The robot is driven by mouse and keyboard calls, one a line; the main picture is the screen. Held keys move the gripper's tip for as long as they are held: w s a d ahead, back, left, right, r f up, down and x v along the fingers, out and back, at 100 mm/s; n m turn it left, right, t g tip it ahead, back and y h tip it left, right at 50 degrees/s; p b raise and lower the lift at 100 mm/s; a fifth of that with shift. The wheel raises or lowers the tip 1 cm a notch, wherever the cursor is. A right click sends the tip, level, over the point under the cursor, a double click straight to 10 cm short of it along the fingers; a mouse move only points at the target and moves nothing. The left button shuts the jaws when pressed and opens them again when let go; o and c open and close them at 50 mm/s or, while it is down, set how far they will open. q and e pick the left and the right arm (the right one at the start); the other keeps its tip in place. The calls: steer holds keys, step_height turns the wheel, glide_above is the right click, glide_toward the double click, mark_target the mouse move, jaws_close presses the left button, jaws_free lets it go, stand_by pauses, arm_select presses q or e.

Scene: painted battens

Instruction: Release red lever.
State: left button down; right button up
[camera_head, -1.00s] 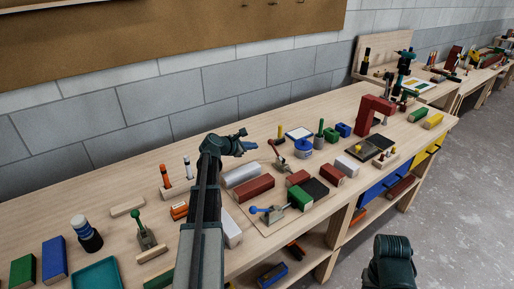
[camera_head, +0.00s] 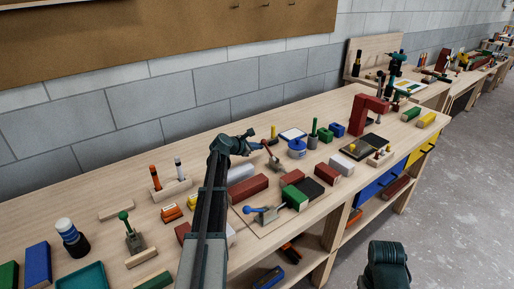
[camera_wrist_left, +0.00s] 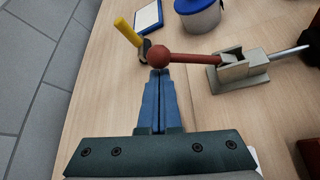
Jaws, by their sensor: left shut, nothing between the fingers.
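The red lever (camera_wrist_left: 195,58) has a round red knob (camera_wrist_left: 159,56) and sits on a grey metal clamp base (camera_wrist_left: 240,73). In the wrist view the lever lies nearly level, reaching left from the base. In the head view the clamp (camera_head: 274,163) stands just right of my left gripper (camera_head: 251,140). My left gripper is shut and empty. In the wrist view its blue fingertips (camera_wrist_left: 159,74) are right at the knob's near side; I cannot tell whether they touch it. My right gripper is not in view; only a dark part of my right arm shows at the bottom right.
A blue-handled clamp (camera_head: 266,213) and several blocks stand on the board to the front. A green-handled clamp (camera_head: 134,239) is at the left. A yellow-handled tool (camera_wrist_left: 128,33) and a blue round container (camera_wrist_left: 198,17) are close beyond the knob. Bare bench lies behind.

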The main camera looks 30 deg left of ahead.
mark_target(263, 143)
arm_select(q)
steer(key=shift+d+r, duration=0.1)
steer(key=shift+s+r, duration=0.1)
steer(key=shift+r, duration=0.05)
steer(key=shift+d+r+m+t+y, duration=0.15)
steer(key=shift+m+t+y, duration=0.15)
steer(key=shift+m, duration=0.1)
steer(key=shift+s+d+r, duration=0.1)
steer(key=shift+d+r, duration=0.1)
steer(key=shift+r, duration=0.05)
steer(key=shift+s+d+r+m+t+y, duration=0.3)
steer(key=shift+d+r+m+t+y, duration=0.35)
steer(key=shift+m, duration=0.25)
steer(key=shift+s+d+r+m+t+y+b, duration=0.15)
steer(key=shift+s+d+r+m+t+y, duration=0.15)
steer(key=shift+d+r+m, duration=0.25)
steer(key=shift+s+d+r+m+t+y+b, duration=0.15)
steer(key=shift+s+d+r+m+t+y, duration=0.1)
steer(key=shift+d+m, duration=0.35)
steer(key=shift+s+d+r+m+t+y+b, duration=0.2)
steer(key=shift+d+r+m+t+y, duration=0.15)
steer(key=shift+d, duration=0.5)
